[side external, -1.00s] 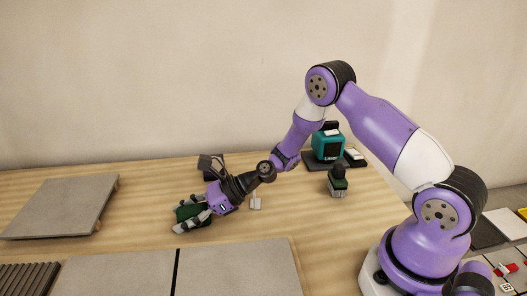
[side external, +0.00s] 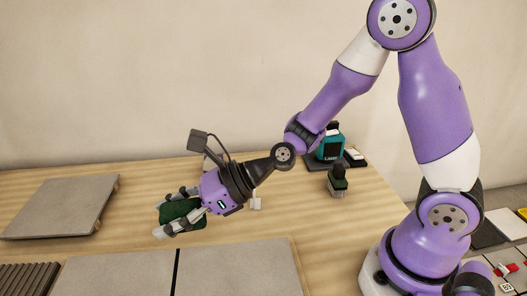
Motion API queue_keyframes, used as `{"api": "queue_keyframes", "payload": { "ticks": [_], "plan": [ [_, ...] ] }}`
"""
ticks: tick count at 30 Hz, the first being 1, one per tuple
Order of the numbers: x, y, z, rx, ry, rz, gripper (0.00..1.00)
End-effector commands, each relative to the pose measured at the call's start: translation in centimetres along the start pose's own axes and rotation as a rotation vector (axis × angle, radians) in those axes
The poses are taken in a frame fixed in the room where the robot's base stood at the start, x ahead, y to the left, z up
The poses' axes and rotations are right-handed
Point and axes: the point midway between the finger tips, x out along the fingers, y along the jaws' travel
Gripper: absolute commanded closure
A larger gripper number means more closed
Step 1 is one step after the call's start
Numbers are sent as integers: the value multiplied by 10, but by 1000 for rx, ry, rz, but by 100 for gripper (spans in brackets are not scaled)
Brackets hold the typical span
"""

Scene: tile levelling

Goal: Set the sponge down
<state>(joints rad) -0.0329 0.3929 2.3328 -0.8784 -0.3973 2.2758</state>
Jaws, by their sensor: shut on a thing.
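My gripper (side external: 166,216) is left of centre in the side external view, with its fingers pointing left and a little down. It is shut on a dark green sponge (side external: 183,212), one finger along each side of it. Parts of the sponge are hidden by the fingers. The sponge is over the wooden table (side external: 130,234), between the grey slab at the left and the grey tiles in front. I cannot tell how far it is above the table top.
A grey slab (side external: 63,205) lies at the left. Two large grey tiles (side external: 240,270) with a dark gap lie in front, beside a ribbed dark piece (side external: 27,278).

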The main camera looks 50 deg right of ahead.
Motion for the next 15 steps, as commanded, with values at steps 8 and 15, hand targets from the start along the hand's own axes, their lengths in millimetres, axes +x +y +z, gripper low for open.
{"api": "queue_keyframes", "payload": {
  "ticks": [8, 15],
  "plan": [
    [-53, -108, -31, 134, 0, -318, 76],
    [-140, -197, -78, 269, -1, -647, 76]
  ]
}}
